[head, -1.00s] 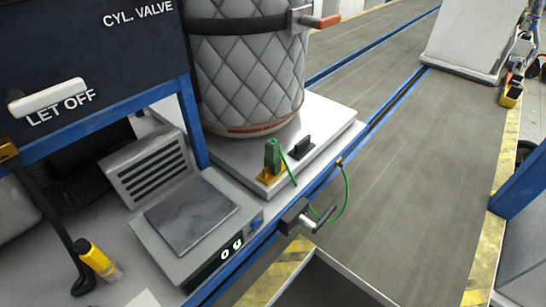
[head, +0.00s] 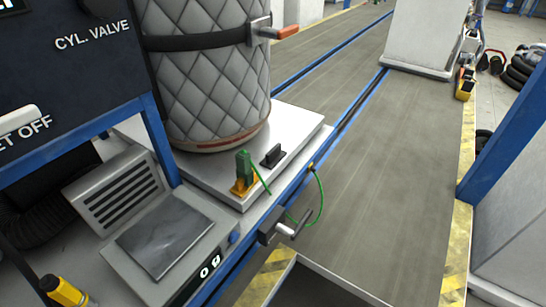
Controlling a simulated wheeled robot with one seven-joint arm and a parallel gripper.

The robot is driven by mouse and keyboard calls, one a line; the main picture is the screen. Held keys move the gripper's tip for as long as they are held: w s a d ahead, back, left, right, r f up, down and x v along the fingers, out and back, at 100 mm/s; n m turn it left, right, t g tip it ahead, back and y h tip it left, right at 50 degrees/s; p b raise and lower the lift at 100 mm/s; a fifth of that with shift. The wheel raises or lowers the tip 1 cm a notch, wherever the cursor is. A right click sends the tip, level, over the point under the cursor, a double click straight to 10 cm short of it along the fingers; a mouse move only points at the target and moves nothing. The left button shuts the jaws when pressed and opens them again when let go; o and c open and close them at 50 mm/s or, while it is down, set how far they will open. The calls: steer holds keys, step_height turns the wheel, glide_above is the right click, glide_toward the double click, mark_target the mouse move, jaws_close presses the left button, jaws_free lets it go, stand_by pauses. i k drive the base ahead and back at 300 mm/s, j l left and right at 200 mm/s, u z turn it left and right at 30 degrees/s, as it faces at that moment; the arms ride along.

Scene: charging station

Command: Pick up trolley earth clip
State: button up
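In the head view, a green clip (head: 243,167) stands upright on a small orange-yellow base (head: 243,188) at the front corner of a white platform (head: 300,121). A green cable (head: 321,203) runs from the clip and loops down past the blue rail to a small yellow fitting (head: 311,167). A quilted grey cylinder (head: 204,80) stands on the platform behind the clip. My gripper is not in view.
A black block (head: 273,156) sits beside the clip. A grey handle (head: 285,227) juts from the rail below. A bench scale (head: 167,245) and vented box (head: 120,190) stand at left. The grey floor (head: 390,170) at right is clear; a blue post (head: 505,130) rises beyond.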

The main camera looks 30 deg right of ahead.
mark_target(243, 169)
steer(key=k+j+u, duration=0.15)
steer(key=u, duration=0.2)
steer(key=k+j+u, duration=0.1)
steer(key=j+u, duration=0.3)
steer(key=l, duration=0.1)
